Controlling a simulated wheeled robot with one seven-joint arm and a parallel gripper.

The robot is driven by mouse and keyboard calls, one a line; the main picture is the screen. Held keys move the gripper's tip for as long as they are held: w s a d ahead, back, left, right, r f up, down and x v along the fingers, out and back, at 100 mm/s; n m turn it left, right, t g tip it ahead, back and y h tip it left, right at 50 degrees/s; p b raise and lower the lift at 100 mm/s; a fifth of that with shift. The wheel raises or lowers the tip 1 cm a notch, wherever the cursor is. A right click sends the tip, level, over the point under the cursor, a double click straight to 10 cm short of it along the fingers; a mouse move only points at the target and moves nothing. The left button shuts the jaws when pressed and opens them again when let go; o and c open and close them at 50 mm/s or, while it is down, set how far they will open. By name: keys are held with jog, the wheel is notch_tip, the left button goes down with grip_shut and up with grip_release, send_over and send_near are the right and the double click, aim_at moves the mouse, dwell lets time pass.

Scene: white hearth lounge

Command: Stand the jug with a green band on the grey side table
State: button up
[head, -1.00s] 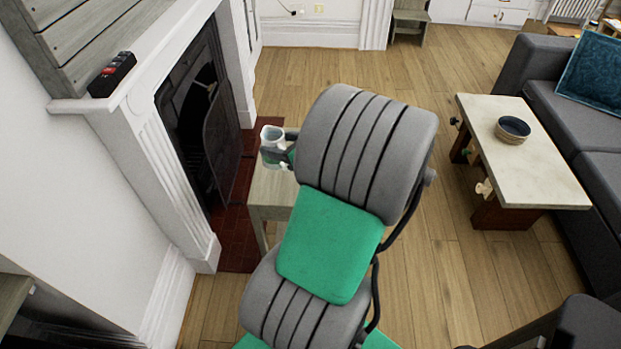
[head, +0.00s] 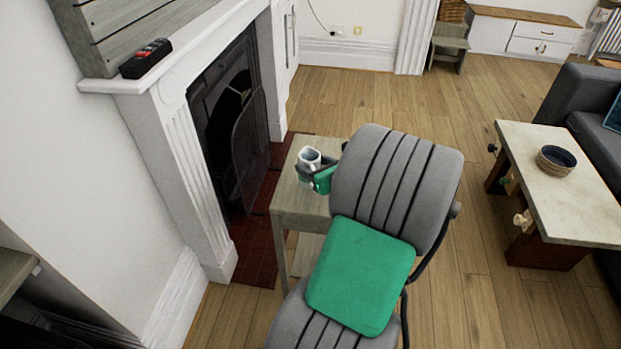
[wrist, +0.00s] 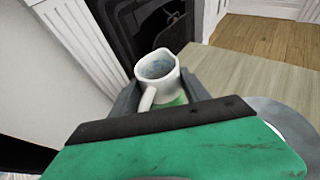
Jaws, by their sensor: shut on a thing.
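The white jug (head: 309,158) is upright between the fingers of my gripper (head: 316,174), over the far half of the grey side table (head: 298,207) in the head view. In the wrist view the jug (wrist: 158,68) shows its open rim and its handle towards the camera. A patch of green (wrist: 176,101) shows low on its body, partly hidden by my gripper. My gripper is shut on the jug. The jug's base is hidden, so I cannot tell whether it touches the tabletop.
The fireplace (head: 225,115) with its dark screen stands left of the side table. A small dark object (head: 147,58) lies on the mantel. At right, a pale low table (head: 575,190) holds a dark bowl (head: 556,159). The visible side tabletop is otherwise clear.

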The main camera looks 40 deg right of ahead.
jog(key=f, duration=0.2)
jog(key=f+b, duration=0.1)
jog(key=f, duration=0.1)
jog(key=shift+w+a, duration=0.1)
jog(key=shift+w, duration=0.3)
jog(key=shift+f, duration=0.15)
jog(key=o, duration=1.6)
jog(key=shift+o, duration=0.2)
jog(key=shift+r, duration=0.2)
jog(key=p+v, duration=0.2)
jog(key=v, duration=1)
